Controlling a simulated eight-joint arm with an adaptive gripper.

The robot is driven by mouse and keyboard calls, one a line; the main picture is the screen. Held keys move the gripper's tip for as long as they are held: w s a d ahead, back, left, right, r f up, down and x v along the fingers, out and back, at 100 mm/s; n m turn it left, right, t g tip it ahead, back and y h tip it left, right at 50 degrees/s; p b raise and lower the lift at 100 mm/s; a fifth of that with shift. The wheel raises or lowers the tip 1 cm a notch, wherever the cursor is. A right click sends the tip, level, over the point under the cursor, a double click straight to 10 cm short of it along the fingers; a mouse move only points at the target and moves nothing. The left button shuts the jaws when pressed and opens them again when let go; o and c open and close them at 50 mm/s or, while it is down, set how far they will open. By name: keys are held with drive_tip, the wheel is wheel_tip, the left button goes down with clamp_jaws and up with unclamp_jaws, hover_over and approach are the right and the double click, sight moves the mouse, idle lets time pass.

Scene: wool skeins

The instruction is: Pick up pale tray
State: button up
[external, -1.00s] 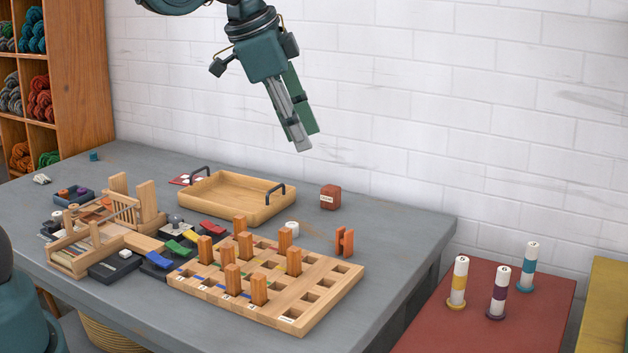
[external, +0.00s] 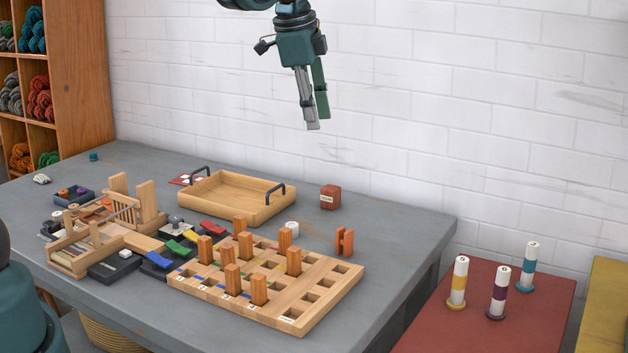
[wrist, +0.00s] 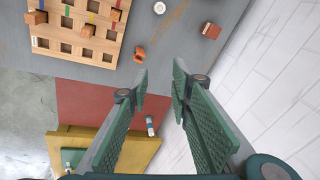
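The pale wooden tray (external: 238,200) lies flat on the grey table, toward its back edge by the white wall. It has a dark handle (external: 275,195) at its right end and another (external: 193,175) at its left end, and it looks empty. My gripper (external: 316,122) is high above the table, up and to the right of the tray, pointing down and well apart from it. In the wrist view my gripper (wrist: 160,88) shows its two green fingers spread with nothing between them. The tray is not in the wrist view.
A pegboard (external: 330,295) with several upright wooden pegs stands in front of the tray. A small loom (external: 100,235) is to its left. A reddish block (external: 330,197) and an orange piece (external: 345,241) stand to its right. A red table (external: 510,325) holds labelled spools.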

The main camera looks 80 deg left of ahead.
sight(236, 191)
drive_tip(key=a+f+m+g+p, duration=0.1)
drive_tip(key=a+f, duration=0.3)
drive_tip(key=a, duration=0.6)
drive_tip(key=a+f+m, duration=0.1)
drive_tip(key=a+f, duration=0.3)
drive_tip(key=a, duration=0.6)
drive_tip(key=shift+m+g+h, duration=0.8)
drive_tip(key=s+a+f, duration=0.2)
drive_tip(key=a+f, duration=0.2)
drive_tip(key=a, duration=0.2)
drive_tip(key=s+a+f+p, duration=0.1)
drive_tip(key=s+a+f, duration=0.2)
drive_tip(key=a, duration=0.3)
drive_tip(key=s+a+f+p, duration=0.1)
drive_tip(key=s+a+f, duration=0.1)
drive_tip(key=a+f, duration=0.4)
drive_tip(key=shift+s+a, duration=0.1)
drive_tip(key=shift+s, duration=0.1)
drive_tip(key=shift+s+a+f, duration=0.15)
drive_tip(key=shift+s+a, duration=0.05)
drive_tip(key=shift+a, duration=0.05)
drive_tip(key=shift+f, duration=1.3)
drive_tip(key=shift+w+a+f+b, duration=0.1)
drive_tip(key=shift+f+b, duration=0.4)
drive_tip(key=shift+f, duration=2.1)
